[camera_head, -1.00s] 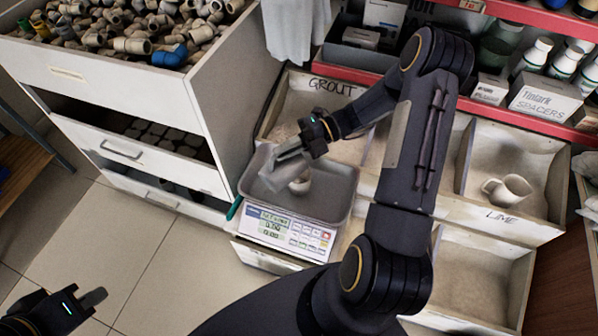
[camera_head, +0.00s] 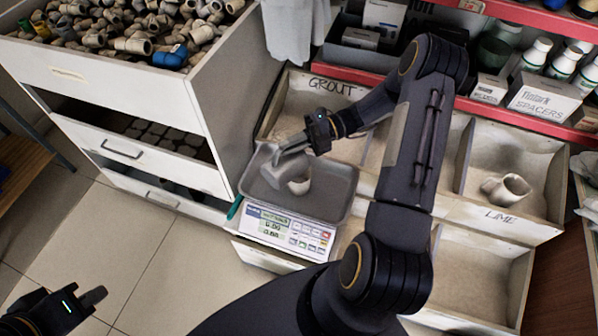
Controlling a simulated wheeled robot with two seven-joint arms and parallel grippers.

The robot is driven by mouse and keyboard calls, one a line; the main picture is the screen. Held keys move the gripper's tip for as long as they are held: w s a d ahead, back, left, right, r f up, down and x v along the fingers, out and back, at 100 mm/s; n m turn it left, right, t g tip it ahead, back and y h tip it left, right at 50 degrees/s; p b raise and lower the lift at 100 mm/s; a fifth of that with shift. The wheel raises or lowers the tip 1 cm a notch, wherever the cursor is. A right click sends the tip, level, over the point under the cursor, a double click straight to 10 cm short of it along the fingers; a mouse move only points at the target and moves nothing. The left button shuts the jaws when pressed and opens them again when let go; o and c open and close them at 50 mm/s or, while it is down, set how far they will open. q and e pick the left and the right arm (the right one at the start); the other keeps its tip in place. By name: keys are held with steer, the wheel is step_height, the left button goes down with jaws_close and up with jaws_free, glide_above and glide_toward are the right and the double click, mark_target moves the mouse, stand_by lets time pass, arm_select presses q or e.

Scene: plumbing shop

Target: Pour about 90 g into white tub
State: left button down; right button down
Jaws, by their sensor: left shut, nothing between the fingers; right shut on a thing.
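A small white tub (camera_head: 300,186) sits in the grey pan (camera_head: 338,205) of a scale (camera_head: 286,232). The scale's display is lit, but its digits are too small to read surely. My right gripper (camera_head: 284,152) is shut on a grey scoop (camera_head: 279,172). The scoop is tilted over the pan and partly covers the tub's left side. I cannot tell what is inside the scoop or the tub, or whether the two touch. My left gripper (camera_head: 96,297) is shut and empty over the floor at the lower left.
The bin marked GROUT (camera_head: 312,88) lies behind the scale. The LIME bin (camera_head: 510,228) at the right holds a pale mug-like scoop (camera_head: 507,191). A white drawer cabinet (camera_head: 140,110) with pipe fittings stands at the left. Open tiled floor (camera_head: 140,240) lies in front of it.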

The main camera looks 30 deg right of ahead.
steer(key=shift+w+d+r+m+y, duration=0.1)
steer(key=shift+w+d+m+y, duration=0.1)
steer(key=shift+d+y, duration=0.3)
steer(key=shift+w+d+r+m+y, duration=0.1)
steer(key=shift+w+d+y, duration=0.1)
steer(key=shift+d, duration=0.45)
stand_by(4.3)
